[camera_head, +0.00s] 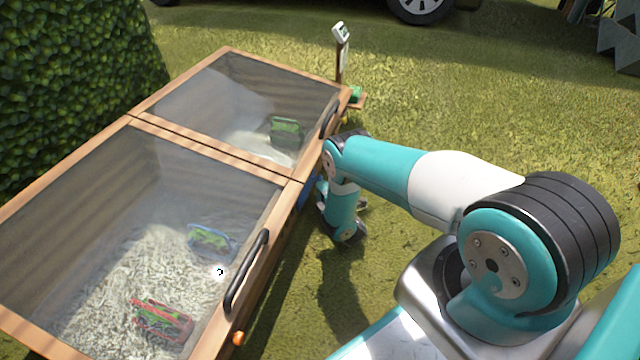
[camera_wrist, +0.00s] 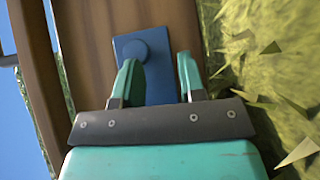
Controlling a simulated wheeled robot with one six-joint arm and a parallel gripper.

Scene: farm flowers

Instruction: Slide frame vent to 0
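The cold frame (camera_head: 290,195) is a long wooden box with two closed glass lids. A blue vent plate (camera_head: 309,181) is on its right side wall in the head view, partly hidden by my arm. In the wrist view the blue plate (camera_wrist: 158,85) lies on brown wood and has a round blue knob (camera_wrist: 134,50) near its upper end. My gripper (camera_wrist: 157,60) is open in front of the plate. Its left finger overlaps the knob's lower edge in the picture; its right finger is beside the plate's right edge. I cannot tell whether either touches. No scale marks are readable.
Dark handles (camera_head: 246,271) are on the lids. An orange knob (camera_head: 239,338) is on the near side wall. A post with a white device (camera_head: 341,32) stands at the frame's far corner. A hedge (camera_head: 70,80) borders the left; open grass (camera_head: 470,110) lies right.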

